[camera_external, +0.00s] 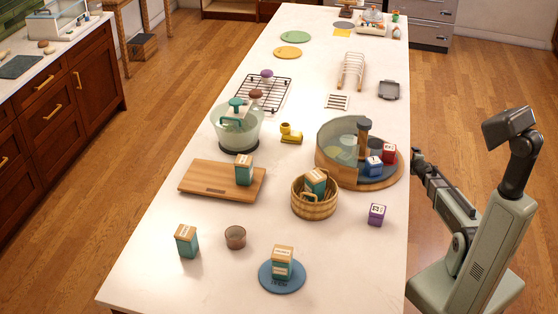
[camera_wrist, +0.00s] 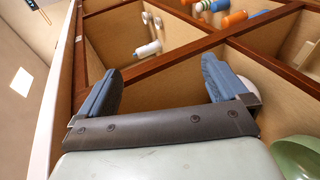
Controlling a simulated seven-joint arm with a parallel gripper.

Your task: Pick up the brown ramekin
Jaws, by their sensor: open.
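The brown ramekin (camera_external: 235,237) is a small, round, brownish cup. It stands upright on the white counter in the lower left part of the external view, between a teal box with a tan top and a blue round mat. It does not show in the wrist view. My gripper (camera_wrist: 160,70) is open and empty in the wrist view, its two blue fingers spread wide. In the external view my arm is at the right, beside the counter's right edge, far from the ramekin. The fingers cannot be made out clearly there.
The teal box (camera_external: 187,241) stands left of the ramekin; the blue mat (camera_external: 292,285) with another box is to its right. A wooden board (camera_external: 196,179), a basket (camera_external: 315,208) and a purple box (camera_external: 376,214) stand farther back. The wrist view shows wooden compartments (camera_wrist: 160,20) with bottles.

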